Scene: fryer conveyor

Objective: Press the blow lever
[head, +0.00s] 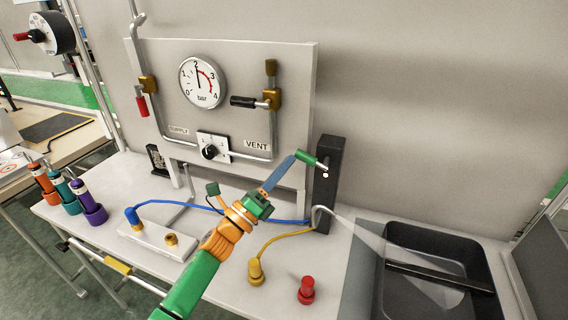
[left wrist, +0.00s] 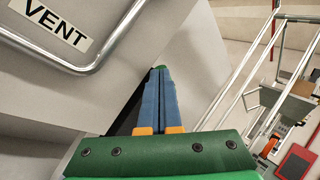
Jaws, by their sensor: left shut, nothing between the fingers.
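The blow lever has a green handle (head: 306,158) and sticks out from the top of a black post (head: 326,185). My left gripper (head: 293,161) is shut and empty. Its blue fingertips are at the left end of the green handle and appear to touch it. In the left wrist view the blue fingers (left wrist: 161,90) lie together, and a bit of green (left wrist: 159,67) shows just beyond their tips. A pale cone of spray (head: 380,243) runs from a bent nozzle on the post down over a black basin. My right gripper is not in view.
A panel (head: 225,60) with a gauge (head: 202,82), valves and pipes stands behind. Blue and yellow hoses cross the bench under my left arm. A yellow fitting (head: 256,272) and a red fitting (head: 306,290) stand in front. The basin (head: 480,250) is at right.

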